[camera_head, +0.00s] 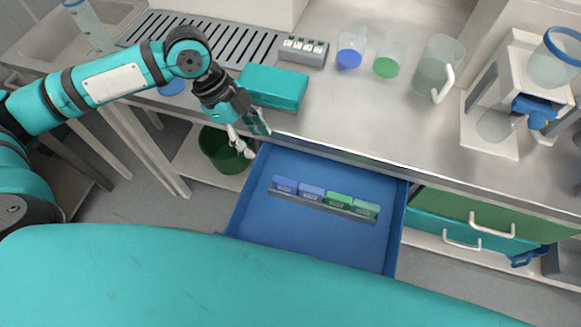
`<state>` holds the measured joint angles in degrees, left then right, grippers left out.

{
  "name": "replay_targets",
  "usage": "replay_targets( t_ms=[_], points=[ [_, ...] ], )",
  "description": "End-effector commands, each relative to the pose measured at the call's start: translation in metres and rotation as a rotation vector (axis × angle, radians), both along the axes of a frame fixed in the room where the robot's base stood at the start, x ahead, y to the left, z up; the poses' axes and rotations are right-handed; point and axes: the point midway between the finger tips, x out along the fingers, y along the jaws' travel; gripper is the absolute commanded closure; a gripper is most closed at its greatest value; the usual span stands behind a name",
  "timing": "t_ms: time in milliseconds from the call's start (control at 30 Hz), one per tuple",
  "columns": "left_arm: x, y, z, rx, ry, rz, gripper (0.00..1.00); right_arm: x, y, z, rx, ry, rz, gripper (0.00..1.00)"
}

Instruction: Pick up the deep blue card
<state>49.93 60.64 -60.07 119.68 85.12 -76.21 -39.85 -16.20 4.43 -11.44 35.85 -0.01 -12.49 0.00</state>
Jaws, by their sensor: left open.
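The deep blue card (285,184) stands at the left end of a row in a holder (322,206) inside the open blue drawer (262,228). Beside it in the row are a lighter blue card (311,191), a green card (338,199) and a paler green card (366,207). My left gripper (258,143) is open and empty. In the picture it shows at the drawer's back left corner, up and left of the deep blue card and apart from it. My right gripper is not in view.
A teal box (273,87) sits on the counter close to my left gripper. Behind are a grey block (303,50), a blue-based vessel (350,50), a green-based vessel (388,58) and a clear jug (437,65). A dark green bin (222,152) stands left of the drawer.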

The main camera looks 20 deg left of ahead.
Motion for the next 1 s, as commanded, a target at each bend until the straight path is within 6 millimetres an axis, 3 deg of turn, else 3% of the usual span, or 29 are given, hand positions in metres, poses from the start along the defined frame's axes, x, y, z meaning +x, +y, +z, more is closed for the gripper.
replay_targets(
  t_ms=[167,467,600,800,1000],
  points=[
    [-0.002,-0.008,-0.02,-0.001,0.005,-0.001,0.54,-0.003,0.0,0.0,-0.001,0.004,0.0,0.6],
    [-0.003,-0.034,-0.08,-0.001,0.005,-0.001,0.54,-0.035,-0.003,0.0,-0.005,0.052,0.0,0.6],
    [-0.003,-0.043,-0.101,-0.001,0.003,0.0,0.54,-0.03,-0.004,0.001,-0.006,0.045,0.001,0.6],
    [-0.003,-0.048,-0.114,0.0,0.001,0.001,0.54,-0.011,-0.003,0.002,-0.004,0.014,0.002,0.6],
    [-0.007,-0.061,-0.136,0.0,0.003,-0.002,0.54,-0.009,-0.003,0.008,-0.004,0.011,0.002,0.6]
  ],
)
